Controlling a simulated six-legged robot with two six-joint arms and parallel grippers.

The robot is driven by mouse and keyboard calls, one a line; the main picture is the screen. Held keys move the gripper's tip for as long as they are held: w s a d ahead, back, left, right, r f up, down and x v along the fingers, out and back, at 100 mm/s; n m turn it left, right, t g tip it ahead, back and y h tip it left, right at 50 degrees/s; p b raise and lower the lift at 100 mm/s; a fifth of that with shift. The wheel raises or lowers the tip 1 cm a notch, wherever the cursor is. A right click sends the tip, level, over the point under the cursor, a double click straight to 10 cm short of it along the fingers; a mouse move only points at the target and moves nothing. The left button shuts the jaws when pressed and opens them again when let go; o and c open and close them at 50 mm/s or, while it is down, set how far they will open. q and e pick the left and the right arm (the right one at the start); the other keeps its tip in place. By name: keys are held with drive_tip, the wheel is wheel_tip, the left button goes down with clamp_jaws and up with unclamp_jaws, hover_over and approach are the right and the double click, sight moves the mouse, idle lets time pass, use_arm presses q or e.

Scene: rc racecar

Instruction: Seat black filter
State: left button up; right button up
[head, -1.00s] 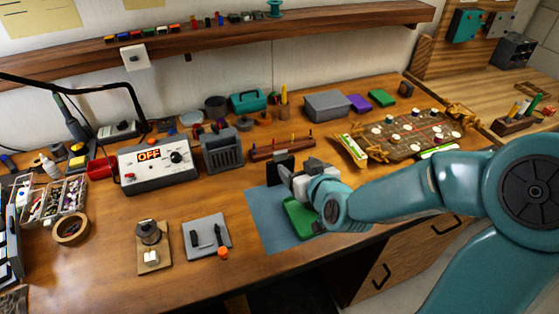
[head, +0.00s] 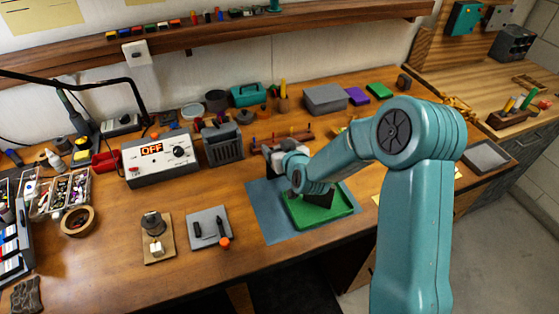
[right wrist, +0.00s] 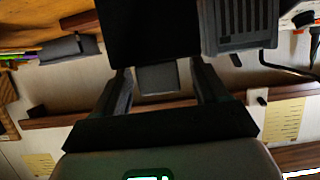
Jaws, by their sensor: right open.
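The black filter appears as a flat black panel (right wrist: 150,28) across the top of the right wrist view, just beyond my fingertips. My right gripper (head: 272,156) is above the far edge of the blue mat, pointing towards the back of the bench. In the right wrist view its two fingers (right wrist: 160,78) are apart, with a grey block showing between them. I cannot tell whether they touch the panel. In the head view my gripper and forearm hide most of that spot. A green tray (head: 335,212) lies on the mat with a dark shape on it, partly hidden. My left gripper is not in view.
The blue mat (head: 262,215) lies near the bench's front edge. A grey ridged box (head: 222,145) and a power supply reading OFF (head: 160,160) stand to the left. A grey plate with black tools (head: 209,228) lies left of the mat. A wooden rack (head: 298,136) stands behind.

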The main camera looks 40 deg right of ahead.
drive_tip(key=shift+s+r, duration=0.15)
drive_tip(key=shift+s, duration=0.05)
drive_tip(key=shift+c, duration=0.6)
drive_tip(key=shift+w, duration=0.1)
drive_tip(key=c, duration=1.2)
